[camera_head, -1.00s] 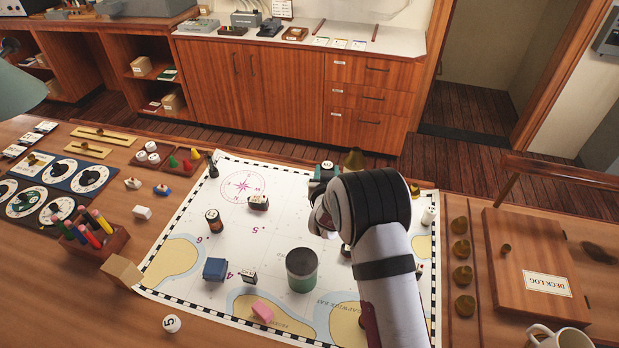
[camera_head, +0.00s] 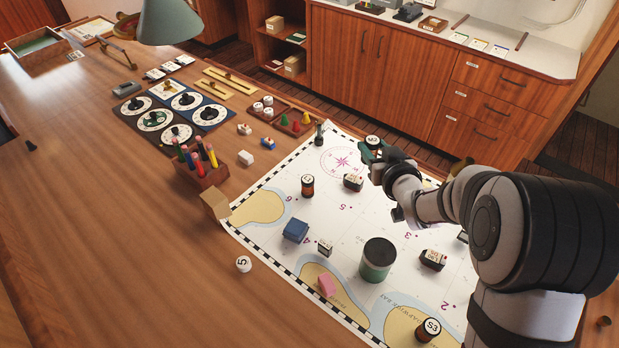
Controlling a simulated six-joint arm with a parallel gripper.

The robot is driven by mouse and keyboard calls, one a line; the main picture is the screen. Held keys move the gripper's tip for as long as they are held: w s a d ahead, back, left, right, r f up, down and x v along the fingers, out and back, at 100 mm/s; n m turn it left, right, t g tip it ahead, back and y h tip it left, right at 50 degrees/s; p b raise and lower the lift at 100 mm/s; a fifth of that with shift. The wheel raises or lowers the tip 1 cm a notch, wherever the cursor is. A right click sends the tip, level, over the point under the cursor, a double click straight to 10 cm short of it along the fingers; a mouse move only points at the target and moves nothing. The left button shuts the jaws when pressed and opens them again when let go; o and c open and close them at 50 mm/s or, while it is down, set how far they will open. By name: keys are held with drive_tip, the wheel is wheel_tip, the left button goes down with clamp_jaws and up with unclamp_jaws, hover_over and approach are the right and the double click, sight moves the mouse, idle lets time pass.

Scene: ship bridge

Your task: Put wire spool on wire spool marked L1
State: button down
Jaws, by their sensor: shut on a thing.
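My gripper (camera_head: 371,153) has greenish fingers and is shut on a small dark wire spool (camera_head: 373,141) with a white label on top. It holds the spool over the far part of the chart, right of the compass rose. The label is too small to read surely. Another spool (camera_head: 307,186), brown and dark with a round white top label that looks like L1, stands upright on the chart, left of and nearer than my gripper. A third spool, marked S3 (camera_head: 429,330), stands at the chart's near edge.
The chart (camera_head: 335,220) also bears a dark box (camera_head: 353,182), a blue box (camera_head: 296,230), a green-banded jar (camera_head: 377,260), a pink block (camera_head: 327,286) and a dark bottle (camera_head: 319,134). A pen holder (camera_head: 203,172) stands left. The table's left side is largely clear.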

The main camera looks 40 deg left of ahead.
drive_tip(key=s+a+n+g, duration=0.1)
drive_tip(key=s+a, duration=0.2)
hover_over(309, 183)
drive_tip(key=shift+y, duration=0.3)
wheel_tip(309, 183, down, 10)
drive_tip(key=shift+s+f, duration=0.1)
drive_tip(key=shift+f, duration=0.15)
drive_tip(key=shift+f, duration=0.1)
drive_tip(key=shift+c, duration=2.1)
unclamp_jaws()
